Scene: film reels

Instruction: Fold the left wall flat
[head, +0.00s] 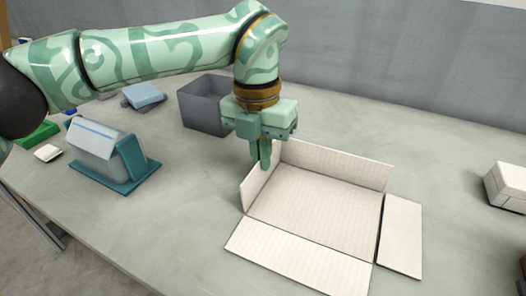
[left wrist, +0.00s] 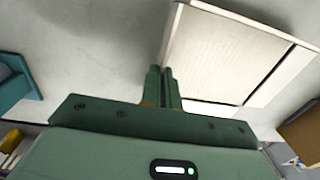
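A white cardboard box (head: 315,215) lies open on the table. Its left wall (head: 252,190) stands up, tilted a little outward, and its back wall (head: 335,165) stands up. The front wall (head: 300,262) and right wall (head: 402,235) lie flat. My left gripper (head: 261,162) points down at the far end of the left wall, its fingertips overlapping the wall's top edge. In the left wrist view its fingers (left wrist: 162,70) are together beside the edge of the box floor (left wrist: 225,55). I cannot tell exact contact. My right gripper is not in view.
A grey open bin (head: 205,105) stands behind my left gripper. A grey box in a teal holder (head: 112,160) and a blue object (head: 143,97) are at the left. A white box (head: 508,185) is at the far right. Table left of the box is clear.

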